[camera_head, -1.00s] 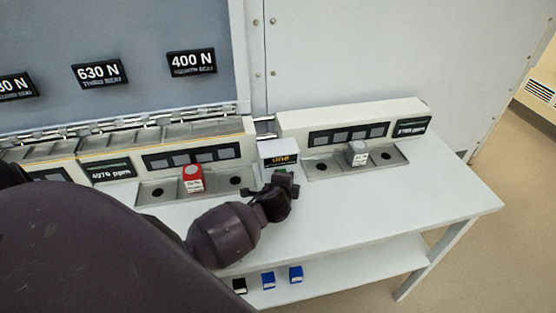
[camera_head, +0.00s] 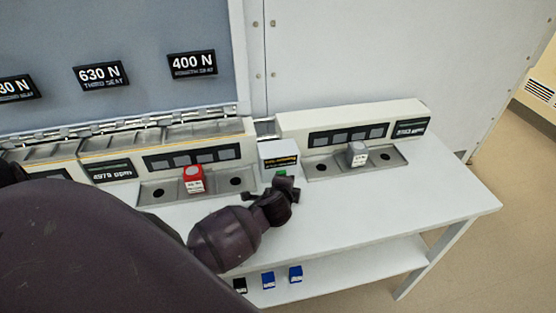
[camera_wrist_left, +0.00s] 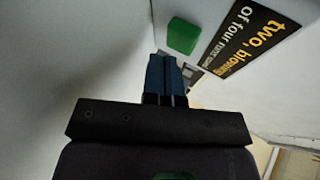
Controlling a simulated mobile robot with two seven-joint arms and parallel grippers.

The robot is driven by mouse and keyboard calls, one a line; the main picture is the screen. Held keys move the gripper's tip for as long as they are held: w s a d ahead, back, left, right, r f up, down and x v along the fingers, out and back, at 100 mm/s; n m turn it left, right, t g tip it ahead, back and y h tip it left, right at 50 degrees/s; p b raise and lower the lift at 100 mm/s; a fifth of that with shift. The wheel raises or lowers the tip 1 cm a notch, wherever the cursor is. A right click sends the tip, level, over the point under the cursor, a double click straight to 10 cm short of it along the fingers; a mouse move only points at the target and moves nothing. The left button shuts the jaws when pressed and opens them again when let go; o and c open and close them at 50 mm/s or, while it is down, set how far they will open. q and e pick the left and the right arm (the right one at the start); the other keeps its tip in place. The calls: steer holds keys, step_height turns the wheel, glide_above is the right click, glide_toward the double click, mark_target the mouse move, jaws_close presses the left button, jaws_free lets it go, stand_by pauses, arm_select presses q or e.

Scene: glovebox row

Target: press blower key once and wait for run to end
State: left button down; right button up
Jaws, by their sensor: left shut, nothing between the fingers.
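The blower box (camera_head: 279,150) is a small pale box between the two benchtop units in the head view. Its green key (camera_head: 281,172) is on the front, partly behind my left gripper. In the left wrist view the green key (camera_wrist_left: 184,35) stands clear of the fingers, beside a black display (camera_wrist_left: 245,40) reading "two, blowing" and "of four runs used". My left gripper (camera_head: 287,186) is just in front of the box. Its blue fingers (camera_wrist_left: 166,72) are shut with nothing between them, pointing towards the key and apart from it. My right gripper is out of view.
A red-topped block (camera_head: 193,180) sits in the left metal tray and a grey block (camera_head: 357,154) in the right one. Readouts flank them, the left showing 4978 ppm (camera_head: 111,172). The white tabletop (camera_head: 420,190) to the right is clear. Small blocks (camera_head: 268,280) lie on the lower shelf.

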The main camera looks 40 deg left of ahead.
arm_select(q)
steer(key=shift+s+d+p, duration=0.4)
steer(key=shift+s+d, duration=0.1)
steer(key=shift+d, duration=0.15)
steer(key=shift+s+d+p, duration=0.35)
steer(key=shift+s+d, duration=0.3)
steer(key=shift+d, duration=0.1)
steer(key=shift+s+d, duration=0.45)
steer(key=shift+d, duration=0.05)
steer(key=shift+s+d+p, duration=0.3)
steer(key=shift+d, duration=0.05)
